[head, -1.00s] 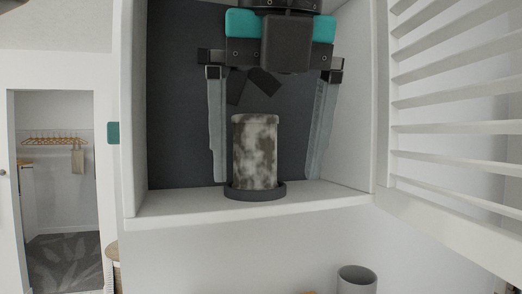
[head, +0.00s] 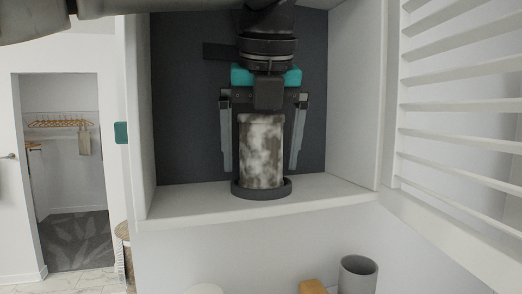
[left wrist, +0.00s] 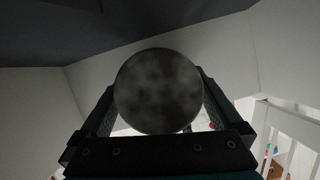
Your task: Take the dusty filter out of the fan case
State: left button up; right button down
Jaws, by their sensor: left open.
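The dusty filter (head: 261,152) is a mottled grey-white cylinder. It stands upright in a dark round holder (head: 262,190) on the floor of the white fan case (head: 190,206). My left gripper (head: 262,162) is open, pointing down, with one finger on each side of the filter and a visible gap on both sides. In the left wrist view the filter's round dusty top (left wrist: 158,92) lies between the two fingers. My right gripper is in neither view.
The case's white slatted door (head: 460,150) stands open on the right. Below the case are a grey cup (head: 358,274) and a wooden block (head: 313,287). A doorway (head: 65,150) with hangers is at the left. The case walls stand close on both sides of my arm.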

pick_arm(q)
jog(key=shift+c, duration=0.2)
jog(key=c, duration=1.2)
jog(key=shift+r, duration=0.7)
